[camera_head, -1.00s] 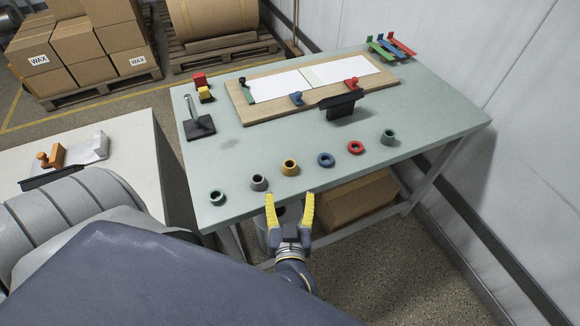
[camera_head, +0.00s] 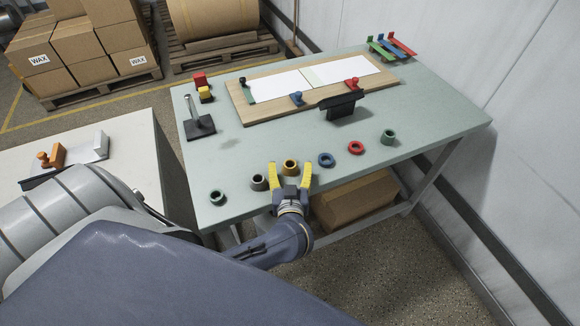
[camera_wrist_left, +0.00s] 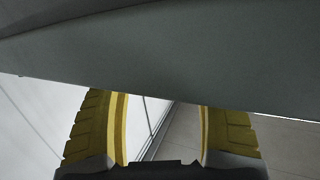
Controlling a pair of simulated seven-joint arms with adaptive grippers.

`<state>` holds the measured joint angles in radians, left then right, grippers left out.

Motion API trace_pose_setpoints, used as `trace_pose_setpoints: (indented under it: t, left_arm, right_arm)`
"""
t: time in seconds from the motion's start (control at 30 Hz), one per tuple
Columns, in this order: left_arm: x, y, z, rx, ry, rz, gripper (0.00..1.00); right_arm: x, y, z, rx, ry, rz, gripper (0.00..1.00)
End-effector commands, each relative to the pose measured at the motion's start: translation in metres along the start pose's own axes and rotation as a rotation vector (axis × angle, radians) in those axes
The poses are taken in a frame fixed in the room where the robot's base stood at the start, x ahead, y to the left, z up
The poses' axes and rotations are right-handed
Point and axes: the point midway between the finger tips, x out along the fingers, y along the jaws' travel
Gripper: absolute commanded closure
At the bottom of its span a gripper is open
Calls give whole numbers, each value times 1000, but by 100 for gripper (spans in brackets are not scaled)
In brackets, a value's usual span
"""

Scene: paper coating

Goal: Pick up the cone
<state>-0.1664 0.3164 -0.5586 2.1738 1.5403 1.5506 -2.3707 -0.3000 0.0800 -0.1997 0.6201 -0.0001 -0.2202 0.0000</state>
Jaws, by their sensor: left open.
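A row of several small hollow cones stands near the front edge of the table (camera_head: 440,115): a dark green cone (camera_head: 217,198), a grey cone (camera_head: 258,182), a yellow cone (camera_head: 290,166), a blue cone (camera_head: 326,160), a red cone (camera_head: 356,148) and a green cone (camera_head: 388,137). My left gripper (camera_head: 289,171) is open and empty at the front edge. In the head view its yellow fingers appear on either side of the yellow cone; I cannot tell how close they are. The left wrist view shows its open fingers (camera_wrist_left: 161,108) before the table's grey-green edge, with no cone visible. My right gripper is not visible.
A wooden board (camera_head: 240,103) with white sheets lies behind the cones, with a black scraper (camera_head: 342,108) at its front edge. A black-based tool (camera_head: 199,126) stands left. A cardboard box (camera_head: 355,200) sits below the table. A white table (camera_head: 135,150) is at left.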

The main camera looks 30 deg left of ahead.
Motion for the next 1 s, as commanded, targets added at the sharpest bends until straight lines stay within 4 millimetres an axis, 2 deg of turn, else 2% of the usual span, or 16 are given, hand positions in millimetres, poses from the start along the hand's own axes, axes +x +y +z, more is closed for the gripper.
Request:
trace_pose_setpoints:
  t: [0.2, 0.53, 1.0]
  left_arm:
    - [20, 0, 0, 1, 1, 0, 28]
    - [23, 0, 0, 0, 0, 0, 27]
    - [23, 0, 0, 0, 0, 0, 82]
  right_arm:
    - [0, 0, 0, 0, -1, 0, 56]
    - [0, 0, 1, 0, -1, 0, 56]
    - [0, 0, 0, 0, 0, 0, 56]
